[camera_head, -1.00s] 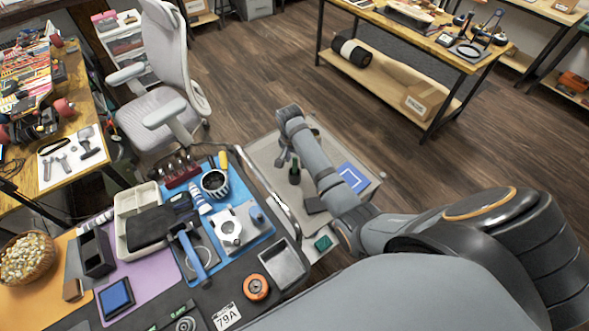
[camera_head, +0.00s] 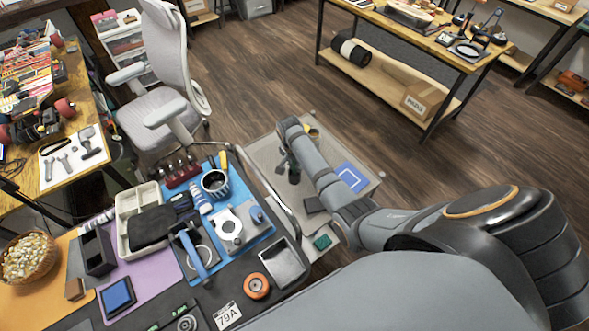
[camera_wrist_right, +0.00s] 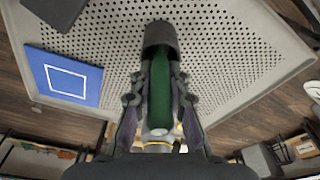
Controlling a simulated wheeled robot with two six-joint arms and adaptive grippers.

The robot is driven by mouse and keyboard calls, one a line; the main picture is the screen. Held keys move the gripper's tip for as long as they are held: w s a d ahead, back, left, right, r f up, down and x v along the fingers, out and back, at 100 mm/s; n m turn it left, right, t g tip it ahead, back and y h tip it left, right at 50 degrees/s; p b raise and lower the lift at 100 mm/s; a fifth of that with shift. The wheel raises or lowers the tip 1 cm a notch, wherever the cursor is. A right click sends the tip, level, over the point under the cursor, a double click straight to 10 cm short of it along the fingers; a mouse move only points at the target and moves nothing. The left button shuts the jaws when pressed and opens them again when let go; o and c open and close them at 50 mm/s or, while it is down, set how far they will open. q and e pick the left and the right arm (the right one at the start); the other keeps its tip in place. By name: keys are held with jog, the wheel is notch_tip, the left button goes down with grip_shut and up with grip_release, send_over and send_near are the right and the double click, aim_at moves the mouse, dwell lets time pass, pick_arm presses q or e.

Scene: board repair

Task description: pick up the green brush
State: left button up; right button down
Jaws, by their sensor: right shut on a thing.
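The green brush (camera_wrist_right: 158,88) shows in the right wrist view as a dark green rounded body with a dark grey end at the top. My right gripper (camera_wrist_right: 158,100) is shut on it, one finger on each side. In the head view my right gripper (camera_head: 286,163) is low over the grey cart, with the brush (camera_head: 294,175) showing as a small dark green piece beside it. Whether the brush touches the cart top is unclear. My left gripper is not in view.
The perforated grey cart top (camera_wrist_right: 215,55) also carries a blue panel with a white square outline (camera_wrist_right: 68,78) and a dark block (camera_head: 314,205). A small green box (camera_head: 322,241) lies at its near edge. The crowded workbench (camera_head: 200,295) stands left of the cart.

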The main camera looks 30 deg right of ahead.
notch_tip(320, 180, up, 10)
jog(key=shift+r+b, duration=0.1)
jog(key=shift+b, duration=0.45)
